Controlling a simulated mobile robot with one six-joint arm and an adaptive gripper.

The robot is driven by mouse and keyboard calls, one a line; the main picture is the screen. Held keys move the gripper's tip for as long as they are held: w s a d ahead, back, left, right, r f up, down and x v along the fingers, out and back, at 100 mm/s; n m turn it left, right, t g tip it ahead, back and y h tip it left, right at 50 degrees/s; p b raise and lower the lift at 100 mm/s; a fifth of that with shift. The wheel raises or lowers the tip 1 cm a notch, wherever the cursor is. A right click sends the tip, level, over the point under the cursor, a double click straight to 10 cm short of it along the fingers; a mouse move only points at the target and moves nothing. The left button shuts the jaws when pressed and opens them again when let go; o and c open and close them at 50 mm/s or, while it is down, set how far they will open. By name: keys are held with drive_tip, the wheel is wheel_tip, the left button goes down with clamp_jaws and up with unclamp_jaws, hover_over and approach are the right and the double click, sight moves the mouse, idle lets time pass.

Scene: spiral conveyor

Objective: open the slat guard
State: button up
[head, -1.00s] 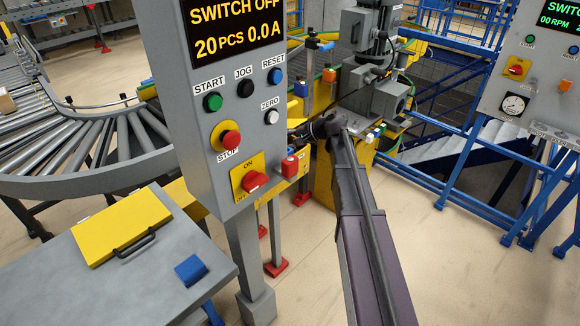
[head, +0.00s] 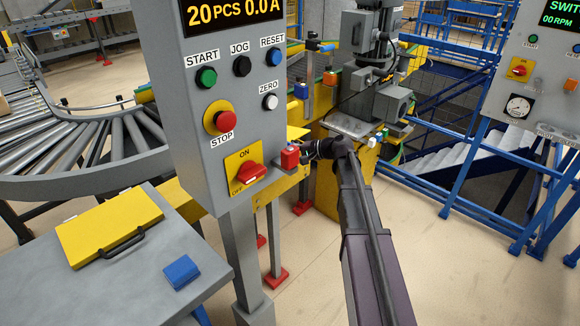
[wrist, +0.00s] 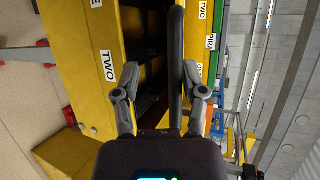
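My gripper (wrist: 148,78) is open in the wrist view, its two fingers spread apart. A dark bar like a handle (wrist: 176,40) runs lengthwise between the fingers, closer to the right one; I cannot tell whether that finger touches it. Yellow panels with a "TWO" label (wrist: 103,66) lie beyond, with a dark gap between them. I cannot tell for certain which panel is the slat guard. In the head view my arm reaches to the yellow frame (head: 322,180) behind the grey control box, and the fingertips are not clear there.
The grey control box (head: 195,150) with several buttons stands left of my arm. A red block (head: 290,157) is close to my wrist. A yellow lid with a black handle (head: 110,225) lies on a grey cabinet at left. Blue railings (head: 470,150) stand at right. The floor right of my arm is clear.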

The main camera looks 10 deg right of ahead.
drive_tip(key=shift+s+d+f+t+y+b, duration=0.1)
drive_tip(key=shift+f+t+y+b, duration=0.1)
drive_tip(key=shift+f+b, duration=0.65)
drive_tip(key=shift+s+f+t+y+b, duration=0.1)
drive_tip(key=shift+f+y+b, duration=0.1)
drive_tip(key=shift+f+b, duration=0.6)
drive_tip(key=shift+r, duration=0.2)
